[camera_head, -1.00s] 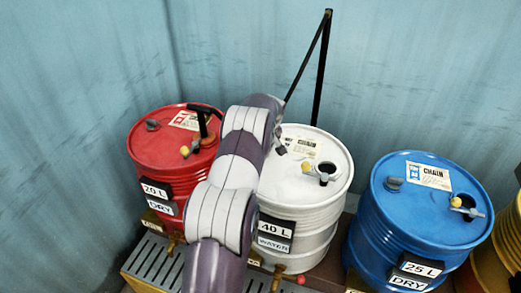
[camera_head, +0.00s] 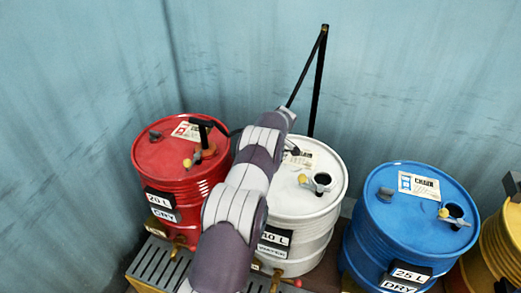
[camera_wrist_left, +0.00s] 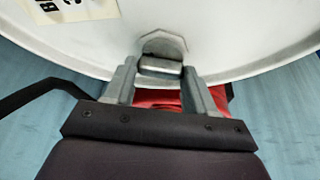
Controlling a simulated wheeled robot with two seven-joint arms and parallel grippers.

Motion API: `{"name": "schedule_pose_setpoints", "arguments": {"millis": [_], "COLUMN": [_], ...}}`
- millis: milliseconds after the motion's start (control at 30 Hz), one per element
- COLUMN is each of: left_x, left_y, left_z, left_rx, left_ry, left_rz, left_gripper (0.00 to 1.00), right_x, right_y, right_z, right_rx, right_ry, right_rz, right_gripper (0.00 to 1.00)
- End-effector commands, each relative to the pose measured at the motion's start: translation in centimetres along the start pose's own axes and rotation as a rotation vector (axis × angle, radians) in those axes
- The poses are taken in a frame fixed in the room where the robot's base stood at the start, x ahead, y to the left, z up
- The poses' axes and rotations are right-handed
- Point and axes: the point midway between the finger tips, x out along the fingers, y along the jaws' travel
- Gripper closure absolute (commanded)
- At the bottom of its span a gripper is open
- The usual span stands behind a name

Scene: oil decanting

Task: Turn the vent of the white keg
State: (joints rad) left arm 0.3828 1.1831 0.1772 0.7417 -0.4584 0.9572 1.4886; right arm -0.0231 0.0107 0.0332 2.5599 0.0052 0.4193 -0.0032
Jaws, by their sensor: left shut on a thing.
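The white keg (camera_head: 308,205), labelled 40 L and WATER, stands between the red and blue kegs. On its lid are a paper label, a dark open port (camera_head: 321,182) with a yellow-tipped lever, and a grey vent at the back left edge. My left arm reaches over the keg's left side and hides part of it. In the left wrist view my left gripper (camera_wrist_left: 160,72) is shut on the grey vent (camera_wrist_left: 163,46) near the lid's rim, one finger on each side. In the head view the fingers and vent are mostly hidden. My right gripper is not in view.
A red keg (camera_head: 180,170) with a black handle on top stands at the left. A blue keg (camera_head: 400,225) and a yellow keg (camera_head: 497,240) stand at the right. A black angled pole (camera_head: 318,85) rises behind the white keg. A slatted grate (camera_head: 160,265) lies in front.

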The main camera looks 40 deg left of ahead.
Motion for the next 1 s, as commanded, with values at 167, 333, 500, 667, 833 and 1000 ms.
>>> {"name": "schedule_pose_setpoints", "arguments": {"millis": [167,333,500,667,833,1000], "left_x": [0.0,0.1,0.1,0.1,-0.1,-2.5], "left_y": [0.0,0.0,0.0,0.0,0.0,0.1], "left_z": [0.0,0.1,0.1,0.1,0.0,-0.1], "left_rx": [-0.009,-0.009,-0.009,-0.009,-0.008,-0.008], "left_ry": [0.0,0.0,0.0,0.0,0.0,0.001], "left_rz": [-0.004,-0.004,-0.004,-0.003,-0.003,-0.001], "left_gripper": [0.75,0.75,0.32,0.19,0.19,0.19], "right_x": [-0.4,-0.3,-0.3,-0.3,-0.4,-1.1], "right_y": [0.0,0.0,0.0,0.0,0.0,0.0], "right_z": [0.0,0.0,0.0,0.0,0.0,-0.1], "right_rx": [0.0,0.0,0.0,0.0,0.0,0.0], "right_ry": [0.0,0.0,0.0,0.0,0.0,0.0], "right_rz": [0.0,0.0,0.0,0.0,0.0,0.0], "right_gripper": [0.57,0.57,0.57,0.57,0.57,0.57]}}
